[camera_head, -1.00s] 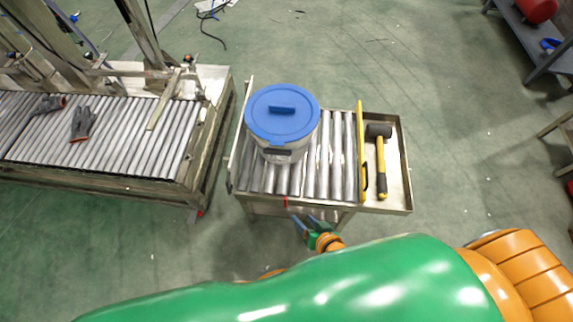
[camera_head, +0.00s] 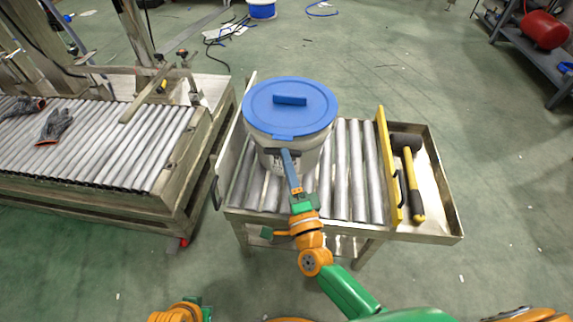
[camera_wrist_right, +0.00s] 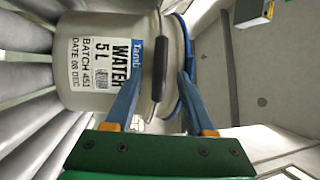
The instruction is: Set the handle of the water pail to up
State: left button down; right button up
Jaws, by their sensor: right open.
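The water pail (camera_head: 290,145) is pale with a blue lid (camera_head: 290,106), and stands upright on the rollers of the small table. In the right wrist view its side (camera_wrist_right: 112,28) carries a white label reading "WATER 5 L". The black handle grip (camera_wrist_right: 157,65) lies low against the pail's front, just under the lid rim. My right gripper (camera_head: 289,158) reaches the pail's front from below. In the right wrist view its open blue fingers (camera_wrist_right: 160,78) stand on either side of the grip; I cannot tell whether they touch it.
The roller table (camera_head: 345,200) has a yellow side rail (camera_head: 388,165) and a side tray (camera_head: 440,200) holding a black-headed mallet (camera_head: 413,185). A larger roller conveyor (camera_head: 95,150) with gloves stands at left. Green floor around is mostly clear.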

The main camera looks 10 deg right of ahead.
jog(key=shift+w+r, duration=0.1)
jog(key=shift+w, duration=0.4)
grip_shut()
dwell(1.1)
